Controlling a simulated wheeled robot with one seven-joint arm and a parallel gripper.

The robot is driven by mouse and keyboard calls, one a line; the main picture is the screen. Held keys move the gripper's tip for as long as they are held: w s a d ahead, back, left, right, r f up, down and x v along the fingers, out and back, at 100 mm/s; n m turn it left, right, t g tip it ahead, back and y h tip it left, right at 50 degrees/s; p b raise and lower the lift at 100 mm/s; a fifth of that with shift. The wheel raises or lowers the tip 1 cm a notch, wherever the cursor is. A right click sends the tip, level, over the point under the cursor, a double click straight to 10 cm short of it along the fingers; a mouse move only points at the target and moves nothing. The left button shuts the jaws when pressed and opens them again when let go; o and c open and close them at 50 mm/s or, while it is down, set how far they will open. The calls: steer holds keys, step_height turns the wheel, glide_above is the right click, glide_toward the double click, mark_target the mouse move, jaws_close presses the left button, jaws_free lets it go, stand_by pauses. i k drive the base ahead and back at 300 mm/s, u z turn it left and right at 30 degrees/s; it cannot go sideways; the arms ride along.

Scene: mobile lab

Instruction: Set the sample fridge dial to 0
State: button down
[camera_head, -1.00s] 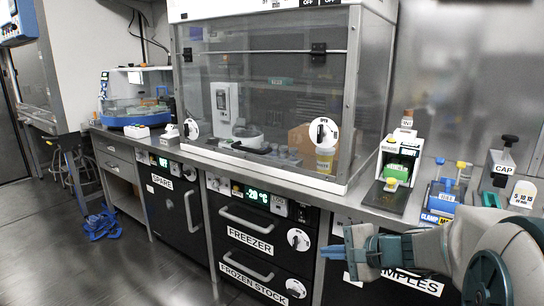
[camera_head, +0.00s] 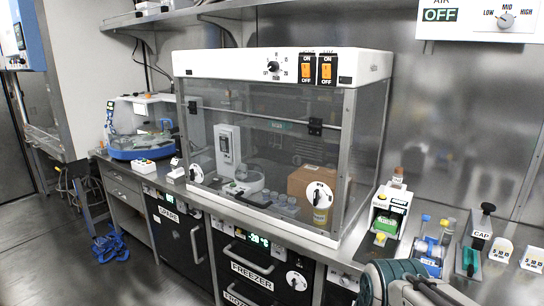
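The front of the unit right of the freezer, labelled SAMPLES in the earlier frame, is mostly cut off by the bottom edge and hidden by my arm. My arm fills the bottom right. My gripper's fingers do not show.
The freezer (camera_head: 252,269) with a lit display and the spare unit (camera_head: 178,235) stand to the left. A glass-fronted hood (camera_head: 283,62) stands on the counter. Boxes, a blue clamp device (camera_head: 430,250) and a CAP tool (camera_head: 481,236) sit at the right.

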mark_target(345, 280)
steer(key=u, duration=0.15)
steer(key=k, duration=0.4)
steer(key=z, duration=0.9)
steer(key=i, duration=1.05)
steer(key=u, duration=0.25)
